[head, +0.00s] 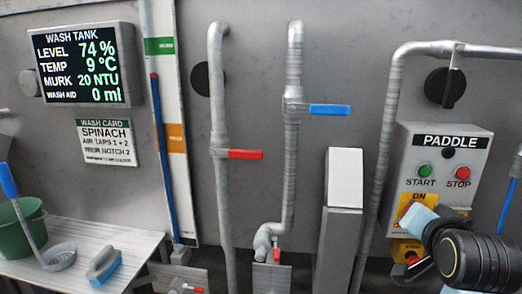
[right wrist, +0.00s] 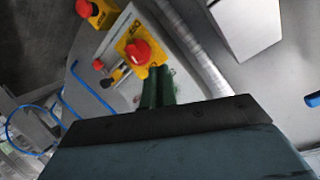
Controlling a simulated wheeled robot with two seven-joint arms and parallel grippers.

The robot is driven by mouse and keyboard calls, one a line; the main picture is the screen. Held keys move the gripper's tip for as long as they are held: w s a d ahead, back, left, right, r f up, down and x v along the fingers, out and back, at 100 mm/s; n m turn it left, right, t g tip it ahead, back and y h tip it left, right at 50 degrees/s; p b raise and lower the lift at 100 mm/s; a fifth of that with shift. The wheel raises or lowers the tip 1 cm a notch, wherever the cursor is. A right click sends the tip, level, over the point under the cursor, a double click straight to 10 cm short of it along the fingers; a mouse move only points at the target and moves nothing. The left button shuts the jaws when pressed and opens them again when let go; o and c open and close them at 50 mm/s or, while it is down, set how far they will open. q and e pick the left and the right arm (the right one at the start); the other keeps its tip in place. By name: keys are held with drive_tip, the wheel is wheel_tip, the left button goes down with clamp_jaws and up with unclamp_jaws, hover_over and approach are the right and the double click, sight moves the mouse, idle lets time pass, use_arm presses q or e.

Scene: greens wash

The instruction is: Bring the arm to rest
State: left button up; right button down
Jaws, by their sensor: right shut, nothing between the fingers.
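My right arm (head: 475,262) comes in at the lower right of the head view, in front of the lower part of the paddle panel (head: 475,150). In the right wrist view the two dark green fingers of my right gripper (right wrist: 158,72) are together, with nothing between them. Their tips point at a yellow plate with a red knob (right wrist: 138,52). I cannot tell whether they touch it. In the head view the arm partly covers the yellow plate (head: 408,205). My left gripper is not in view.
Pipes with a red lever (head: 245,155) and a blue lever (head: 330,110) stand left of the panel. A grey post (head: 343,190) is nearer. A yellow box with a red button (right wrist: 97,12) is beside the panel. A bench (head: 135,243) holds a green bucket (head: 22,228) and brush (head: 104,262).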

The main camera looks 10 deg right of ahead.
drive_tip(key=s+a+f+n+g+y, duration=0.1)
drive_tip(key=s+a+f+n+g, duration=0.15)
drive_tip(key=f, duration=0.35)
drive_tip(key=s+a+f+n+g+y, duration=0.1)
drive_tip(key=s+a+f+n, duration=0.2)
drive_tip(key=f, duration=0.4)
drive_tip(key=s+a+f+n+g+y, duration=0.1)
drive_tip(key=s+a+f+n, duration=0.1)
drive_tip(key=s+f, duration=0.3)
drive_tip(key=s+a+f+n+g+y, duration=0.2)
drive_tip(key=s+a+f+n+g, duration=0.25)
drive_tip(key=s+f, duration=0.75)
drive_tip(key=s+a+f+g+b, duration=0.1)
drive_tip(key=s+f+b, duration=0.15)
drive_tip(key=f, duration=1.25)
drive_tip(key=s+f+g+b, duration=0.1)
drive_tip(key=f+b, duration=0.2)
drive_tip(key=f, duration=1.2)
drive_tip(key=s+d+f+b, duration=0.3)
drive_tip(key=s+f+b, duration=0.1)
drive_tip(key=s+f, duration=1.2)
wheel_tip(320, 180, down, 3)
drive_tip(key=shift+g+b, duration=0.4)
drive_tip(key=c, duration=2.1)
unclamp_jaws()
